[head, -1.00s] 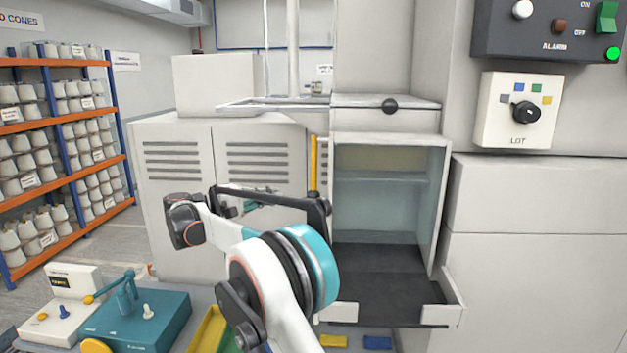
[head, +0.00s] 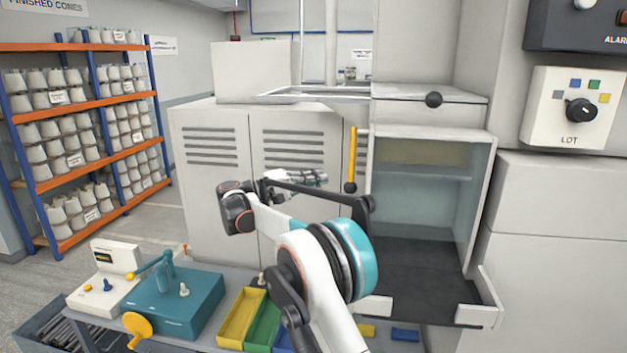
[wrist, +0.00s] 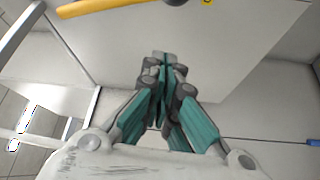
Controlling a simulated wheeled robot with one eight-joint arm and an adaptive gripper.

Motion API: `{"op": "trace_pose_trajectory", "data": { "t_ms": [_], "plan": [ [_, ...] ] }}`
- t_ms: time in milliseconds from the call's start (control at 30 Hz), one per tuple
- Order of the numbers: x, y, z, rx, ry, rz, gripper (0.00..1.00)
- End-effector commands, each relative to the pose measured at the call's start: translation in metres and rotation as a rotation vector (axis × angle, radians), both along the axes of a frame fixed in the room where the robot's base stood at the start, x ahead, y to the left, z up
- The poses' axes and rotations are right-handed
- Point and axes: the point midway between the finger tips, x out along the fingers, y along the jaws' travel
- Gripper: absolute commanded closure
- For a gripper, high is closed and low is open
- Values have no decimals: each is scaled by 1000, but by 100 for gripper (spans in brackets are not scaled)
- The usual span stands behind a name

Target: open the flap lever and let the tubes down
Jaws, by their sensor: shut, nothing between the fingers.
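The flap lever (head: 352,153) is a yellow upright bar with a dark lower end, on the left edge of the pale cabinet (head: 484,190). In the wrist view, part of the yellow lever (wrist: 95,6) crosses the top edge, beyond my fingertips. My gripper (head: 322,178) is partly hidden behind my arm in the head view, a little left of the lever's lower end. In the wrist view my gripper (wrist: 160,60) has its teal and grey fingers together, with nothing between them and apart from the lever. No tubes are visible in the cabinet opening.
A dark-floored tray (head: 487,312) juts out below the cabinet opening. Yellow (head: 240,318) and green bins stand by a teal box (head: 175,300) at lower left. An orange-and-blue rack (head: 90,120) stands far left. A lot dial (head: 580,110) is at right.

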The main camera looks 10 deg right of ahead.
Motion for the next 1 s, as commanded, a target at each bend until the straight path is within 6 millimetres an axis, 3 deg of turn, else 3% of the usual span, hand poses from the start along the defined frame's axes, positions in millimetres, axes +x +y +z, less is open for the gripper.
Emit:
{"op": "trace_pose_trajectory", "data": {
  "t_ms": [333, 600, 1000],
  "plan": [
    [12, -67, 8, 0, 0, -2, 100],
    [-20, -58, 1, 1, 0, 1, 100],
    [-26, -58, -1, 0, 0, 0, 100]
  ]
}}
